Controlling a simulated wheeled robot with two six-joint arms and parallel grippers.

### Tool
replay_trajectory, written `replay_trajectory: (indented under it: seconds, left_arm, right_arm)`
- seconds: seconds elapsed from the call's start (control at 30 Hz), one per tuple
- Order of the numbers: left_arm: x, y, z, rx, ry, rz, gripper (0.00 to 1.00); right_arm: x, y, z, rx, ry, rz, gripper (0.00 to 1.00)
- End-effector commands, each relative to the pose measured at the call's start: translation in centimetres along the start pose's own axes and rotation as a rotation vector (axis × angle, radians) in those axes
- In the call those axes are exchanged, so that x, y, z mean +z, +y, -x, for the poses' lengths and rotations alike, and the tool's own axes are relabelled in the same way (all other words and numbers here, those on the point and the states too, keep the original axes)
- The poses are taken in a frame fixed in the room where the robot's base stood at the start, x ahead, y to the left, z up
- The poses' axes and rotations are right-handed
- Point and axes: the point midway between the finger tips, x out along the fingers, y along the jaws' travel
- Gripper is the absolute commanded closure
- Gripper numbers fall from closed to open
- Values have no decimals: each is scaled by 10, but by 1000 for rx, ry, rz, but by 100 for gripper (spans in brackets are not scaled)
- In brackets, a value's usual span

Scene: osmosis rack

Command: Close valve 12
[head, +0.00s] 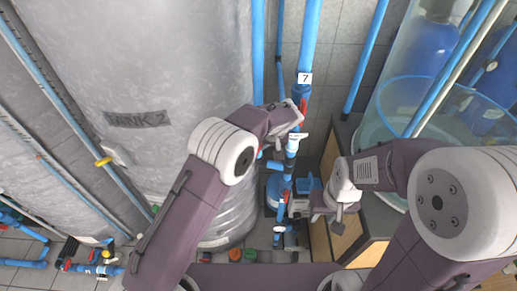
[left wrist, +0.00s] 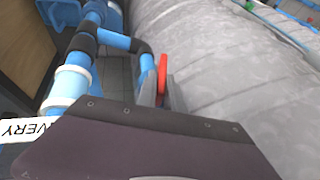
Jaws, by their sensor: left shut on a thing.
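My left gripper (head: 296,113) reaches in beside the vertical blue pipe below the tag marked 7 (head: 305,78). In the left wrist view its grey fingers (left wrist: 163,92) are shut on a red valve handle (left wrist: 162,70), next to a blue pipe elbow (left wrist: 145,52). A bit of red (head: 303,103) shows by these fingertips in the head view. No tag reading 12 is legible, so I cannot tell this valve's number. My right gripper (head: 338,212) hangs lower right, apart from the pipe; its finger gap is unclear.
The large grey tank marked TANK 2 (head: 140,60) fills the left. A clear round tub (head: 385,110) with blue containers stands at right, by a wooden cabinet (head: 365,232). Blue pumps and pipes (head: 275,190) crowd the floor between. A white tag (left wrist: 30,131) sits on the pipe.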

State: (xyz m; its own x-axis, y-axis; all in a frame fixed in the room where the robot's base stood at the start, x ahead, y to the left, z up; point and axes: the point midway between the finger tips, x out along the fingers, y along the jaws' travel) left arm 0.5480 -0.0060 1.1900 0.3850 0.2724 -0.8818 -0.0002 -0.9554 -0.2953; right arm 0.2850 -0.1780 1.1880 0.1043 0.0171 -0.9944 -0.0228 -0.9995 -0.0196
Motion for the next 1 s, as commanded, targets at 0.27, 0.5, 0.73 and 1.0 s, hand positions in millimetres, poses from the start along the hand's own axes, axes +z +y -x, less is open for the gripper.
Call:
replay_trajectory:
  seconds: [0.27, 0.5, 0.73, 1.0]
  left_arm:
    - [0, 5, 1, -171, 0, -71, 100]
    - [0, 4, 1, -177, -1, -72, 100]
    - [0, 4, 1, -175, -1, -72, 66]
    - [1, 6, 2, -174, 1, -71, 66]
  right_arm:
    - [0, 0, 1, 0, 0, 0, 66]
    - [0, 0, 1, 0, 0, 0, 66]
    - [0, 0, 1, 0, 0, 0, 66]
    - [1, 0, -7, 0, 0, 0, 66]
